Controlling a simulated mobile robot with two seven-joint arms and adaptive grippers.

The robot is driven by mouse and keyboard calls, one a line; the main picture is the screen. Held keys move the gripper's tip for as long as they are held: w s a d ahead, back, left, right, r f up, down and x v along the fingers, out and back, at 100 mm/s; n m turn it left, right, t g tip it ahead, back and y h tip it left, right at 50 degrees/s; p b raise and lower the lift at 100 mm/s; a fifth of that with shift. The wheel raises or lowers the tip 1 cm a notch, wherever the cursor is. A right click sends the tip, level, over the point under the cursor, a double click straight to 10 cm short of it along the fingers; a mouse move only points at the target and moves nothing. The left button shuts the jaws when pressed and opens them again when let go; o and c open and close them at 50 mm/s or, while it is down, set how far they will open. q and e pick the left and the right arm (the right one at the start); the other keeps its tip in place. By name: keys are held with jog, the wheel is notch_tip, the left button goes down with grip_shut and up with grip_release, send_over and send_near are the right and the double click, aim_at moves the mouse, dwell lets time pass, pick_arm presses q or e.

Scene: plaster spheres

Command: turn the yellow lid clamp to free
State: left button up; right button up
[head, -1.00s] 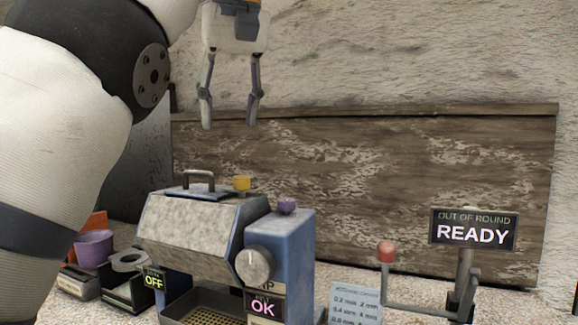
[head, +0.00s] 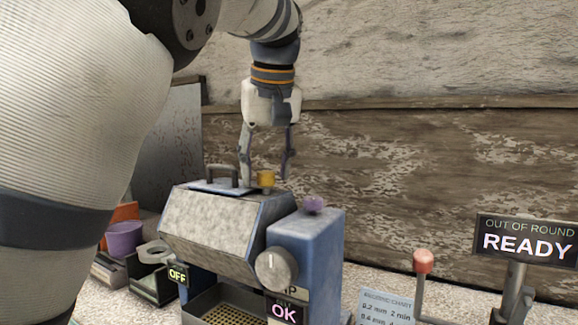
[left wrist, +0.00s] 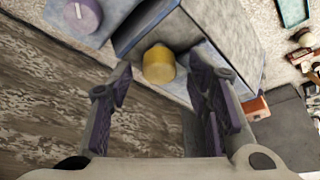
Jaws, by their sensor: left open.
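The yellow lid clamp (head: 266,179) is a small yellow knob on top of the grey and blue machine (head: 212,224), beside the lid's dark handle (head: 222,172). In the left wrist view the clamp (left wrist: 159,64) lies between and beyond the fingertips. My left gripper (head: 267,180) points down, open and empty, just above the clamp. Its two fingers (left wrist: 160,78) stand apart on either side of the clamp in the wrist view, and I see no contact. My right gripper is not in view.
A purple knob (head: 314,204) and a grey dial (head: 276,269) are on the machine's blue housing. A sign reading READY (head: 525,239) and a red-topped lever (head: 423,262) stand at the right. A purple cup (head: 124,240) and a tape roll (head: 154,252) are at the left.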

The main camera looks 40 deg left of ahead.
pick_arm(q)
jog(key=shift+f, duration=0.15)
grip_shut()
jog(key=m+t+h, duration=0.1)
jog(key=m, duration=0.3)
jog(key=shift+a+m, duration=0.15)
jog(key=shift+m, duration=0.25)
jog(key=m+h, duration=0.1)
jog(key=m, duration=0.1)
jog(key=m+h, duration=0.1)
jog(key=m, duration=0.1)
jog(key=shift+a+m+t, duration=0.15)
jog(key=shift+m+t, duration=0.15)
jog(key=shift+t, duration=0.1)
jog(key=m+h, duration=0.1)
jog(key=m, duration=0.3)
jog(key=shift+a+h, duration=0.1)
jog(key=shift+h, duration=0.3)
jog(key=shift+m+g+h, duration=0.5)
jog(key=shift+m+h, duration=0.2)
jog(key=shift+m, duration=1.7)
